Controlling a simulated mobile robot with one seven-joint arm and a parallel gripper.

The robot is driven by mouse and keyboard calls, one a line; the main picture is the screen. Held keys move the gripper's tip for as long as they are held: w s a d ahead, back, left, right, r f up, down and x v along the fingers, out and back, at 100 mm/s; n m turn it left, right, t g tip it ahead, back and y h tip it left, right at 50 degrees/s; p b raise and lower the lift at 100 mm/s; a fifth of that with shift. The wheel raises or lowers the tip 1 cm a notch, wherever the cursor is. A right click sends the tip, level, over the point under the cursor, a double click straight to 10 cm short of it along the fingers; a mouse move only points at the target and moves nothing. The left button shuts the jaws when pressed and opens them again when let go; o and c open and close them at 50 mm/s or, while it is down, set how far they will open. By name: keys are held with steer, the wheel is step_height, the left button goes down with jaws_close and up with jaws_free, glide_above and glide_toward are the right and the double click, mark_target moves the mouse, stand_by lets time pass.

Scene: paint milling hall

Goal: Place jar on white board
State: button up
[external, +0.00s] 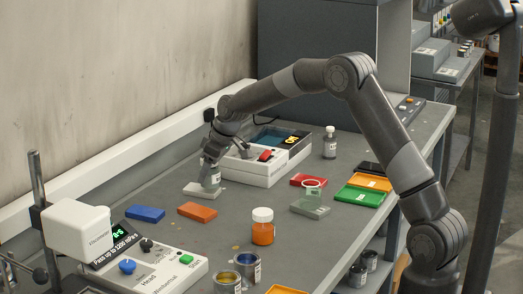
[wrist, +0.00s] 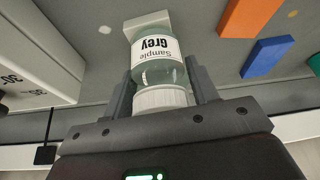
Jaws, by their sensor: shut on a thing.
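My gripper (external: 212,164) is shut on a jar with a white lid and a label reading "Sample Grey" (wrist: 157,50). The fingers close around the lid end, and the jar is upright. In the external view the jar (external: 211,180) is over the white board (external: 192,190), a small pale slab on the bench. The board also shows in the wrist view (wrist: 146,19), partly hidden behind the jar. I cannot tell whether the jar's base touches the board.
A blue board (external: 145,213) and an orange board (external: 198,212) lie nearby. A white device (external: 262,170) stands close on the right. An orange jar (external: 262,230), another white-capped jar (external: 330,146), a green tray (external: 361,197) and a viscometer (external: 80,228) are farther off.

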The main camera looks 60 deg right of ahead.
steer(key=shift+f, duration=0.55)
steer(key=shift+f, duration=0.15)
steer(key=o, duration=1)
steer(key=shift+o, duration=0.2)
